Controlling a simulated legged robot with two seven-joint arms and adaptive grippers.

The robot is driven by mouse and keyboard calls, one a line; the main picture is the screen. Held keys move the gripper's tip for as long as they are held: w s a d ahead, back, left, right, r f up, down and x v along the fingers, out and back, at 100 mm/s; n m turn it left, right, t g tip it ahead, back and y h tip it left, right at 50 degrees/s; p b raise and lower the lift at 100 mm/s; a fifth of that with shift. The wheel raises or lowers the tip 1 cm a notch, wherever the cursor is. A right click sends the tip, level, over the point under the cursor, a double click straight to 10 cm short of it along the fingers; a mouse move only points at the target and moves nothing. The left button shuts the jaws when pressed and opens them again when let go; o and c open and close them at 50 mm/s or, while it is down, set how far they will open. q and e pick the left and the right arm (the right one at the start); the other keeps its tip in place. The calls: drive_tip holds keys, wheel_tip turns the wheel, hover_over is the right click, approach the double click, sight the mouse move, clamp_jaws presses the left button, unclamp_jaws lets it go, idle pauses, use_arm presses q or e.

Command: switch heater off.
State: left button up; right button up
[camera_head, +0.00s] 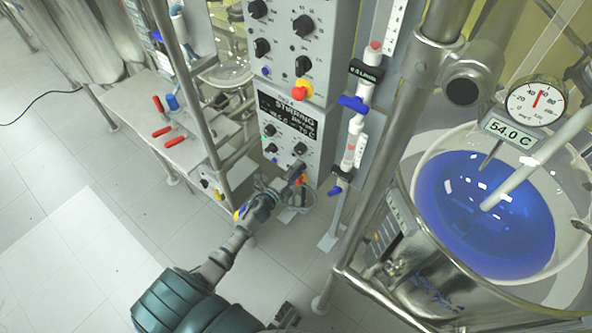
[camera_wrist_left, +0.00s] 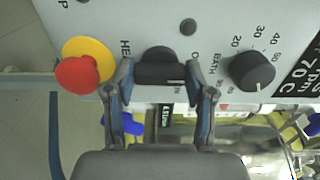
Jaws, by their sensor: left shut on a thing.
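The control panel (camera_head: 290,117) is a grey upright box with black knobs and a dark label strip. My left gripper (camera_head: 288,183) reaches up to the panel's lower edge. In the left wrist view, the left gripper (camera_wrist_left: 163,78) has one finger on each side of a black heater knob (camera_wrist_left: 160,64) and is shut on it. Part of the lettering by this knob is hidden by the fingers. The knob's pointer direction cannot be told clearly. My right gripper is not in view.
In the wrist view, a red button on a yellow base (camera_wrist_left: 84,66) sits left of the knob, and a bath dial (camera_wrist_left: 251,71) sits to its right. A steel frame post (camera_head: 400,130) and a vessel of blue liquid (camera_head: 480,210) stand right of the panel.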

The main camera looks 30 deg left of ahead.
use_arm(q)
drive_tip(key=shift+s+f, duration=0.1)
drive_tip(key=shift+f, duration=0.25)
drive_tip(key=o, duration=0.9)
drive_tip(key=shift+c, duration=0.2)
drive_tip(key=o, duration=0.3)
drive_tip(key=shift+r, duration=0.1)
drive_tip(key=s+a, duration=0.1)
drive_tip(key=s, duration=1)
drive_tip(key=shift+s, duration=0.35)
